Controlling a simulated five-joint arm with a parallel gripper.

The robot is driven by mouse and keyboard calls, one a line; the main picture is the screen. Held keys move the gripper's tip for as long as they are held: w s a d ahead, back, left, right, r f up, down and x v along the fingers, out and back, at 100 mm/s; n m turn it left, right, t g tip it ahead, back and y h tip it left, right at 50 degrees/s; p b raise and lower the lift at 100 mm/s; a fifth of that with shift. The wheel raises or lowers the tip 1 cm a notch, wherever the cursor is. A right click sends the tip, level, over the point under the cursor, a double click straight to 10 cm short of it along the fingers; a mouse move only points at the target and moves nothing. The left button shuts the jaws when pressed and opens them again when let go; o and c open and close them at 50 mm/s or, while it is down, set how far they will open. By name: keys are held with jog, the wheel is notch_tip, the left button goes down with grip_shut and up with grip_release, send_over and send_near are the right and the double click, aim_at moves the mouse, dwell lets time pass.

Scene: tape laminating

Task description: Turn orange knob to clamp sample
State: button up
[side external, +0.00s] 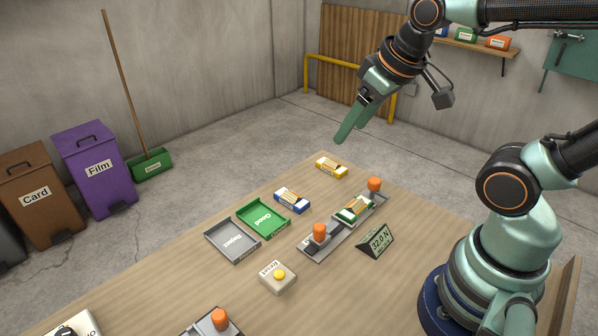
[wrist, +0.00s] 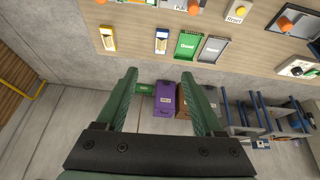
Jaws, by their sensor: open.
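In the side external view a grey clamp fixture (side external: 314,252) lies on the table. A sample (side external: 355,208) with a green base and pale yellow top sits on it, between a near orange knob (side external: 319,233) and a far orange knob (side external: 374,184). The near knob also shows at the top edge of the wrist view (wrist: 193,7). My gripper (side external: 341,138) is high above the table's far end, apart from the fixture and knobs. In the wrist view its two green fingers (wrist: 160,76) are spread with nothing between them.
A force display (side external: 378,240) reading 32.0 N stands beside the fixture. A blue sample (side external: 292,200), yellow sample (side external: 331,166), green Good tray (side external: 263,220), grey Reject tray (side external: 232,242) and Reset button (side external: 280,276) are nearby. Another orange knob (side external: 220,318) stands at the front edge.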

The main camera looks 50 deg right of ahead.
jog(key=w+d+f+n+g, duration=0.2)
jog(key=d+f+n+g, duration=0.15)
jog(key=d, duration=0.45)
jog(key=n+g, duration=0.2)
jog(key=n, duration=0.1)
send_over(375, 180)
notch_tip(375, 180, down, 5)
notch_tip(375, 180, down, 12)
jog(key=shift+f, duration=0.1)
grip_shut()
